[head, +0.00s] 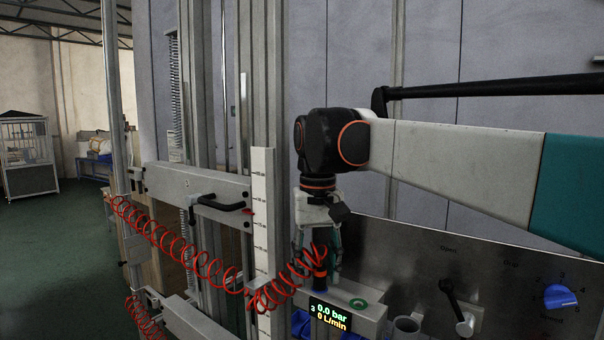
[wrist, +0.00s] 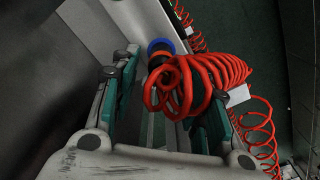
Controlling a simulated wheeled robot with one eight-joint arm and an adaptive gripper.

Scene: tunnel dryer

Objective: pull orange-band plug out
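The orange-band plug (head: 320,282) is dark with an orange band and stands upright at the block behind the small display. A red coiled hose (head: 308,262) runs to it from the left. My gripper (head: 319,268) points down over the plug, with its teal fingers apart on either side. In the wrist view the fingers of my gripper (wrist: 165,95) are spread. The hose coils (wrist: 190,85) cover much of the plug and the right fingertip. The orange band (wrist: 158,61) shows in part, beside a blue ring (wrist: 163,45). Contact between fingers and plug cannot be made out.
The display (head: 329,315) reads 0.0 bar and 0 L/min. A green ring (head: 360,303) lies on the block to its right. A steel panel (head: 470,275) with a lever (head: 456,305) and blue knob (head: 559,296) stands at right. Metal posts and a black handle (head: 222,205) are at left.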

